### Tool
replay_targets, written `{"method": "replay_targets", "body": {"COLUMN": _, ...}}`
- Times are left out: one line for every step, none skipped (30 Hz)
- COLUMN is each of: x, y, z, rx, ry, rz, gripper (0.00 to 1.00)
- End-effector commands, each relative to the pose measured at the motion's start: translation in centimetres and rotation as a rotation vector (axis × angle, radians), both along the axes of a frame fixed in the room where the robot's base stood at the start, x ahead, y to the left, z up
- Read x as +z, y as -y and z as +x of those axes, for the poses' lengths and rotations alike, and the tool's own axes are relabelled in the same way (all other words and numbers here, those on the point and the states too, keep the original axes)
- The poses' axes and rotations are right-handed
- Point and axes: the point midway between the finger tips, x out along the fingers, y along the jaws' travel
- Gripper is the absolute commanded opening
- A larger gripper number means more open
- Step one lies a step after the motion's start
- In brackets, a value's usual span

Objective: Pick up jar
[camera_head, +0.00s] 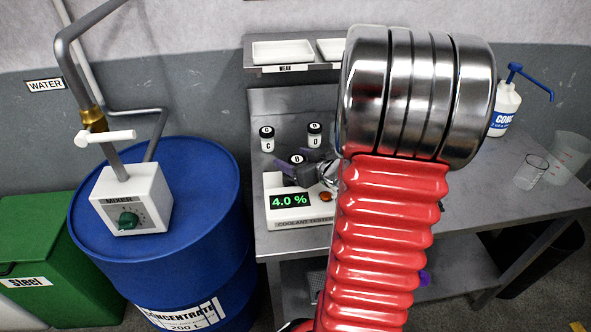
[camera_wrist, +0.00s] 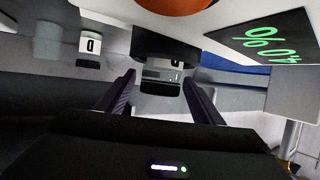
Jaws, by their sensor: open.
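A small jar with a black lid marked B (camera_head: 296,158) stands at the coolant tester (camera_head: 290,219), whose display reads 4.0 %. In the wrist view, which is upside down, this jar (camera_wrist: 160,76) sits against a dark part of the tester, between my two fingers. My gripper (camera_head: 287,172) is open, with a finger on each side of the jar. Visible gaps separate fingers and jar in the wrist view. Two more white jars with black lids, C (camera_head: 267,139) and D (camera_head: 314,135), stand behind on the bench; D (camera_wrist: 90,44) also shows in the wrist view.
My red arm hides the middle of the steel bench (camera_head: 475,190). A pump bottle (camera_head: 504,108) and clear beakers (camera_head: 532,169) stand at right. Trays (camera_head: 283,51) sit on a shelf above. A blue drum (camera_head: 165,262) with a mixer (camera_head: 132,199) stands left of the bench.

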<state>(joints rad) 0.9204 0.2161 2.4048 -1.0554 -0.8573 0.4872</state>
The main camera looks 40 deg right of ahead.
Motion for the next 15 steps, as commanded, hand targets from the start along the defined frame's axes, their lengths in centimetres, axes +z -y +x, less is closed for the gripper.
{"method": "replay_targets", "body": {"x": -0.3, "y": 0.0, "z": 0.7, "rx": 0.001, "ry": -0.001, "rz": 0.002, "gripper": 0.61}}
{"method": "replay_targets", "body": {"x": -0.4, "y": 0.1, "z": 1.0, "rx": 0.003, "ry": -0.001, "rz": 0.001, "gripper": 0.61}}
{"method": "replay_targets", "body": {"x": -0.6, "y": 0.1, "z": 1.4, "rx": 0.001, "ry": -0.001, "rz": 0.002, "gripper": 0.61}}
{"method": "replay_targets", "body": {"x": -0.7, "y": 0.2, "z": 1.7, "rx": 0.000, "ry": -0.001, "rz": 0.002, "gripper": 0.61}}
{"method": "replay_targets", "body": {"x": -0.8, "y": 0.2, "z": 1.9, "rx": 0.001, "ry": -0.001, "rz": 0.001, "gripper": 0.61}}
{"method": "replay_targets", "body": {"x": -0.9, "y": 0.3, "z": 2.1, "rx": 0.000, "ry": -0.001, "rz": 0.000, "gripper": 0.61}}
{"method": "replay_targets", "body": {"x": -0.9, "y": 0.3, "z": 2.2, "rx": 0.000, "ry": -0.001, "rz": 0.000, "gripper": 0.61}}
{"method": "replay_targets", "body": {"x": -1.0, "y": 0.3, "z": 2.3, "rx": 0.000, "ry": -0.001, "rz": 0.000, "gripper": 0.61}}
{"method": "replay_targets", "body": {"x": -1.0, "y": 0.3, "z": 2.4, "rx": -0.001, "ry": -0.001, "rz": 0.000, "gripper": 0.61}}
{"method": "replay_targets", "body": {"x": -1.0, "y": 0.4, "z": 2.4, "rx": -0.001, "ry": 0.000, "rz": 0.000, "gripper": 0.61}}
{"method": "replay_targets", "body": {"x": -1.0, "y": 0.4, "z": 2.4, "rx": -0.001, "ry": 0.000, "rz": 0.000, "gripper": 0.61}}
{"method": "replay_targets", "body": {"x": -1.0, "y": 0.4, "z": 2.4, "rx": -0.001, "ry": 0.000, "rz": 0.000, "gripper": 0.61}}
{"method": "replay_targets", "body": {"x": -1.0, "y": 0.4, "z": 2.4, "rx": -0.001, "ry": 0.000, "rz": 0.000, "gripper": 0.61}}
{"method": "replay_targets", "body": {"x": -1.0, "y": 0.4, "z": 2.4, "rx": -0.001, "ry": 0.000, "rz": 0.000, "gripper": 0.61}}
{"method": "replay_targets", "body": {"x": -1.0, "y": 0.4, "z": 2.4, "rx": -0.001, "ry": 0.000, "rz": 0.000, "gripper": 0.61}}
